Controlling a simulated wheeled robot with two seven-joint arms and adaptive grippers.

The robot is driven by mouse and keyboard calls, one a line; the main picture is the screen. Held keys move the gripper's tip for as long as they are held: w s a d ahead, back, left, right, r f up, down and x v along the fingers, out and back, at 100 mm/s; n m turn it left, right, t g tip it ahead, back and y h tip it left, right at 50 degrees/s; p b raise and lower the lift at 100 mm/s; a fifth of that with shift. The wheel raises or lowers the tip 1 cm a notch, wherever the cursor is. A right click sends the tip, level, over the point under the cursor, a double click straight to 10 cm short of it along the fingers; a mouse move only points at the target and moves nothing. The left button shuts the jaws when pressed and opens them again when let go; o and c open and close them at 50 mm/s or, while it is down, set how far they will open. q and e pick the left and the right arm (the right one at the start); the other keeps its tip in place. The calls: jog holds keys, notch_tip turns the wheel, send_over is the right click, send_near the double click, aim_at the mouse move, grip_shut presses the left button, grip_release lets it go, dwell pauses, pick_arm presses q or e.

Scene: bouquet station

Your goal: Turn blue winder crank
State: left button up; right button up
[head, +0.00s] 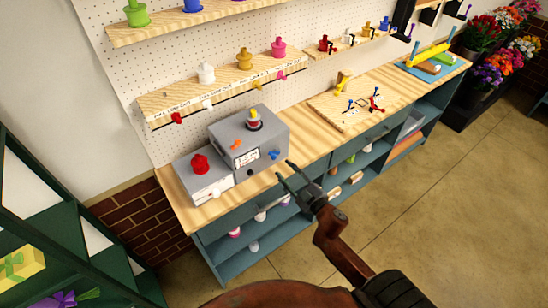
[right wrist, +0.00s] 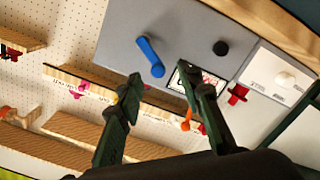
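The blue winder crank (head: 274,154) sticks out from the front of the larger grey winder box (head: 222,128). In the right wrist view, the crank (right wrist: 150,57) is a blue lever, tilted, on the grey front face. My right gripper (head: 287,172) is open and empty in front of the crank. In the right wrist view its two fingertips (right wrist: 159,77) are spread, with the crank between and beyond them, apparently untouched. The box front also bears a display (head: 245,159) and a black knob (right wrist: 220,47). My left gripper is not in view.
A smaller grey box with a red spool (head: 200,163) stands left of the winder. A spool (head: 253,120) sits on the winder. Shelves of coloured spools (head: 244,60) hang above. A board (head: 350,104) with small tools lies right on the wooden bench (head: 308,137). The floor in front is clear.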

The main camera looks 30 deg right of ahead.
aim_at(275, 159)
jog(key=shift+w+a+r, duration=0.3)
jog(key=shift+w+r, duration=0.3)
jog(key=shift+r, duration=0.2)
jog(key=w, duration=0.5)
jog(key=shift+w+a+f, duration=0.1)
jog(key=shift+a, duration=0.05)
jog(key=shift+w, duration=0.7)
jog(key=shift+c, duration=0.3)
grip_shut()
